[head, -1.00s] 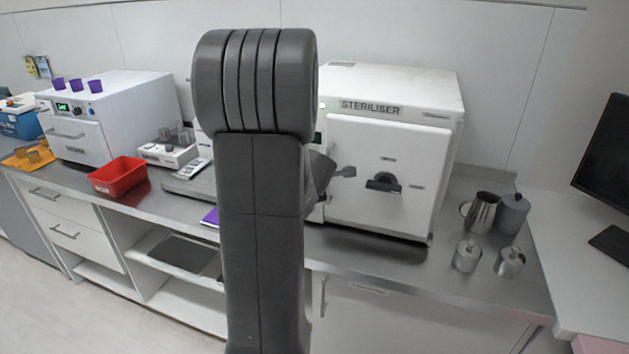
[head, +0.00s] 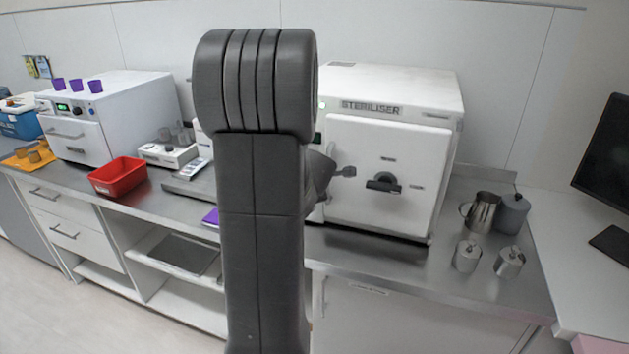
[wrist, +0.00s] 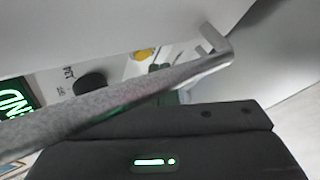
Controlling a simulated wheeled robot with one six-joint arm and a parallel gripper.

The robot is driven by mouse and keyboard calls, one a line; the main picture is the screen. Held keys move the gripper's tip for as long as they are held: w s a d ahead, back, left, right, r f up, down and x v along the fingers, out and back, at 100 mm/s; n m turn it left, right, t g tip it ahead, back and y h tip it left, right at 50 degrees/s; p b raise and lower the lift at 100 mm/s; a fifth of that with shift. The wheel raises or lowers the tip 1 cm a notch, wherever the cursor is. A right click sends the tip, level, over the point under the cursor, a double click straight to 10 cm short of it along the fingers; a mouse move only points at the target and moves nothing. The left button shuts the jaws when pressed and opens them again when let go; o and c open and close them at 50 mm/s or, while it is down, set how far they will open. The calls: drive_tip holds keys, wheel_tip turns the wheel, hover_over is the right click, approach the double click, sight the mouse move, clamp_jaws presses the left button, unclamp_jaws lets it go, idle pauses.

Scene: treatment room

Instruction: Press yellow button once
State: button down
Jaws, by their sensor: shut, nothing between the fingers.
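The yellow button (wrist: 145,53) shows small in the wrist view, on a light panel beyond a grey bar (wrist: 120,100) that crosses in front. A black round knob (wrist: 90,84) and a lit green display (wrist: 14,105) are on the same panel, to its left. My gripper (wrist: 200,120) is the dark body along the bottom of the wrist view, with a small green light. It is shut and empty, and appears apart from the button. In the head view my arm hides most of the gripper, and I cannot pick out the yellow button.
The white steriliser (head: 385,150) stands right of my arm on the steel counter. Metal jugs and canisters (head: 468,256) stand at its right. A red bin (head: 118,177) and a white oven-like unit (head: 130,105) are at the left. The counter in front of the steriliser is clear.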

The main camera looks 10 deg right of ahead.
drive_tip(key=shift+w, duration=0.15)
drive_tip(key=shift+w+d, duration=0.2)
drive_tip(key=shift+w+d+p, duration=0.15)
drive_tip(key=shift+w+p, duration=0.05)
drive_tip(key=shift+p, duration=0.15)
idle(0.4)
drive_tip(key=shift+w+d+r, duration=0.15)
drive_tip(key=shift+w+r, duration=0.1)
drive_tip(key=shift+w, duration=0.05)
idle(0.8)
drive_tip(key=shift+s+f, duration=0.1)
drive_tip(key=shift+s, duration=0.05)
drive_tip(key=shift+s+f, duration=0.1)
drive_tip(key=shift+s, duration=0.45)
drive_tip(key=shift+a, duration=0.2)
